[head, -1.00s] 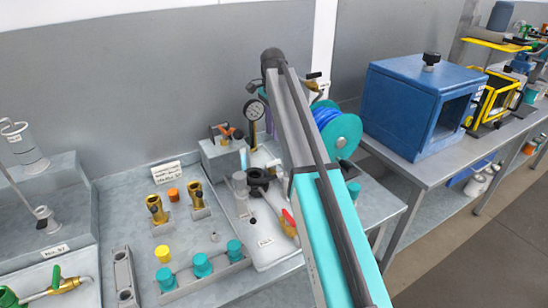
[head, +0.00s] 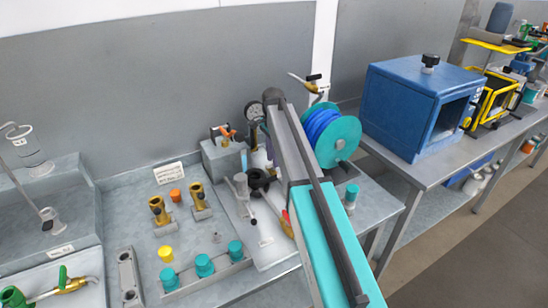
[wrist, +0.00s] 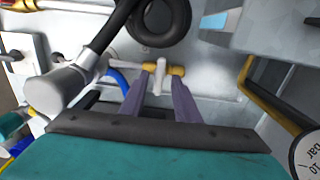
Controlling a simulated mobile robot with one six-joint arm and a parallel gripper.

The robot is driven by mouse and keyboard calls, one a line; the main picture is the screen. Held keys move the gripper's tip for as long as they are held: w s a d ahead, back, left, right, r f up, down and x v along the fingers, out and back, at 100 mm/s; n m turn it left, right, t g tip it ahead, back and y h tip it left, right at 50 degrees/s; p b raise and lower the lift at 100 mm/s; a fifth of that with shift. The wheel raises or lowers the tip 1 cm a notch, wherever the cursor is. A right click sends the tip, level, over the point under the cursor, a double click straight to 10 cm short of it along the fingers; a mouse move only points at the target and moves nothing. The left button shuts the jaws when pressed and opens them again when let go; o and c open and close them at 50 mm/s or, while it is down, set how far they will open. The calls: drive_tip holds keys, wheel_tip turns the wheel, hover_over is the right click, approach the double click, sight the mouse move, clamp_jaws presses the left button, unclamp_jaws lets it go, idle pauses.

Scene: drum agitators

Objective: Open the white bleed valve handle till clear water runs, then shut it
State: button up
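The fingertips reach up to the brass fitting. No water is visible. In the head view my arm covers my gripper and the handle.
A black ring (wrist: 160,20) and a grey cylinder (wrist: 58,92) lie close ahead and left of my gripper. A pressure gauge (wrist: 308,152) is close on the right. In the head view, a teal reel with blue hose (head: 345,138) stands right of my arm.

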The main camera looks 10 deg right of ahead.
drive_tip(key=shift+f, duration=0.4)
clamp_jaws()
drive_tip(key=shift+d, duration=0.2)
drive_tip(key=shift+a, duration=0.2)
